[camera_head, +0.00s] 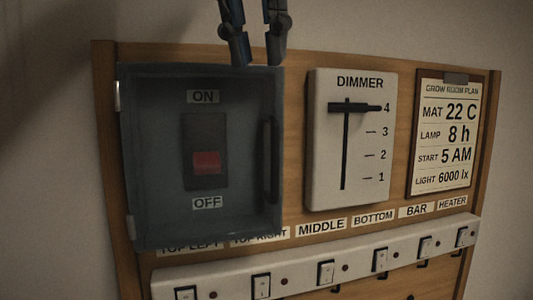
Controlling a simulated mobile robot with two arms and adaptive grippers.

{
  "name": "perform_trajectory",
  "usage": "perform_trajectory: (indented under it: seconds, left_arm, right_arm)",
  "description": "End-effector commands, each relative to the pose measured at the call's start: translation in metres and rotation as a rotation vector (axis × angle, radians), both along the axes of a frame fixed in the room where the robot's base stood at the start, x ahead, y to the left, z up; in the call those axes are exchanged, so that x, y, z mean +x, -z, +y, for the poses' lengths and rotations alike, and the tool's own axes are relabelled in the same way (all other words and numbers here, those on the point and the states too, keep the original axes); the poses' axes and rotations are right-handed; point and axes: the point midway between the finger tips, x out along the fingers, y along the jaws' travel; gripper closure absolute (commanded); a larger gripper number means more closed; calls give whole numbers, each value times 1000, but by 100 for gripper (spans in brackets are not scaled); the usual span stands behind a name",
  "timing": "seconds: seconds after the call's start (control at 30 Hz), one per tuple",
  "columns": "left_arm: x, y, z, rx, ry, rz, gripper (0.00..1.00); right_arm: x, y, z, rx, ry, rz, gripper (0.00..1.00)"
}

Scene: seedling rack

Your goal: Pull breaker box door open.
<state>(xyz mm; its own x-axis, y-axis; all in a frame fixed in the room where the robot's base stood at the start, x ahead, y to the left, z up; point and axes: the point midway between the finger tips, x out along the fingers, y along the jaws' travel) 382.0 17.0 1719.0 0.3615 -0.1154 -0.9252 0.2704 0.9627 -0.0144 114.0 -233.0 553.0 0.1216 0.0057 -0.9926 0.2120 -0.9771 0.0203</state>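The breaker box (205,235) is grey-blue and mounted on a wooden board. Its see-through tinted door (155,150) looks shut, with pale hinges on the left edge and a dark upright handle (270,162) near the right edge. Behind the door is a red switch (206,163) between ON and OFF labels; the red part is nearer OFF. My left gripper (257,64) reaches down from the top edge of the view. Its two fingers are apart with nothing between them, near the box's top right corner and above the handle. My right gripper is not in view.
A white dimmer panel (325,180) with a slider near 4 is right of the box. A grow room plan card (445,180) is farther right. A white strip (210,276) with several rocker switches runs below. A narrow wooden gap separates box and dimmer.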

Motion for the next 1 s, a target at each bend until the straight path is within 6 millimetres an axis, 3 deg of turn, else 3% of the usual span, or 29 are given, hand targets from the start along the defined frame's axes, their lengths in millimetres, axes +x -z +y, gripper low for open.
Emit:
perform_trajectory:
  seconds: [0.2, 0.33, 0.47, 0.7, 1.0]
  left_arm:
    - [15, 42, -4, 2, 0, 3, 81]
    - [25, 67, -7, 1, 0, 4, 81]
    - [34, 89, -10, 2, 0, 3, 81]
    - [44, 113, -14, -2, 1, 0, 81]
    - [46, 118, -15, -3, 0, 1, 81]
  right_arm:
    - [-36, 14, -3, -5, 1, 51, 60]
    - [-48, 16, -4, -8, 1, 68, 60]
    - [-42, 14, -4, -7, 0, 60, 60]
    - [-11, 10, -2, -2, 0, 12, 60]
    - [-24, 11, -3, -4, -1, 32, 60]
